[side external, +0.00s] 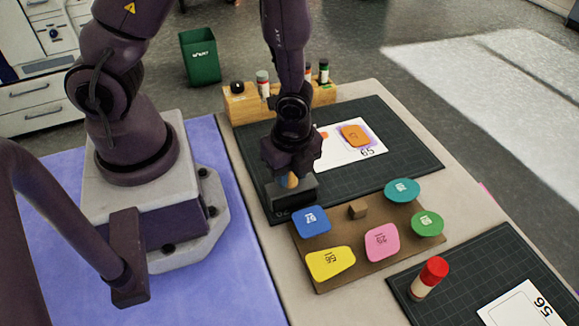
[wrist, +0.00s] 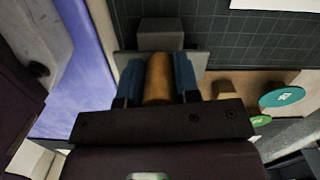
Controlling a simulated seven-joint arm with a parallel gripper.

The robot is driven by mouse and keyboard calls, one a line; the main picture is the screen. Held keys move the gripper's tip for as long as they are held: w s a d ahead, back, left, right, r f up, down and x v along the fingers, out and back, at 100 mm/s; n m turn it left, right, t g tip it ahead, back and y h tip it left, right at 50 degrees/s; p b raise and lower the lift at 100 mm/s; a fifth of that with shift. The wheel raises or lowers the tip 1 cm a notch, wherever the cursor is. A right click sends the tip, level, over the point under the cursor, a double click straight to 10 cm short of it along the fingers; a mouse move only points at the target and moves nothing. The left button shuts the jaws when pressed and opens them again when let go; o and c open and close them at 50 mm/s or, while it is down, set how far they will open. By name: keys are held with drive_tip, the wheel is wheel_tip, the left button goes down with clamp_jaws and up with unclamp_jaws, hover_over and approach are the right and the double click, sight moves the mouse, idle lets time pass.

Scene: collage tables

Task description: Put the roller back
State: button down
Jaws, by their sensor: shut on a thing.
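My gripper (wrist: 157,80) points down over the near left corner of the far dark mat. Its blue-lined fingers are shut on the tan, rounded handle of the roller (wrist: 158,76). The handle also shows below the gripper in the side view (side external: 292,181). A dark grey block-like part (side external: 292,198) sits directly under the handle, and it shows as grey pieces in the wrist view (wrist: 161,38). I cannot tell whether this grey is the roller's head, a rest for it, or both. The fingers hide much of the roller.
A brown board (side external: 345,270) with several coloured pieces and a small wooden block (side external: 357,210) lies close right of the gripper. A white card (side external: 335,153) bears an orange piece (side external: 355,135). A red-capped stick (side external: 430,277) stands on the near mat. A wooden rack (side external: 240,107) holds bottles behind.

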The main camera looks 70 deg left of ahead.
drive_tip(key=shift+f, duration=0.25)
drive_tip(key=c, duration=1)
unclamp_jaws()
drive_tip(key=shift+o, duration=0.9)
drive_tip(key=shift+s, duration=0.2)
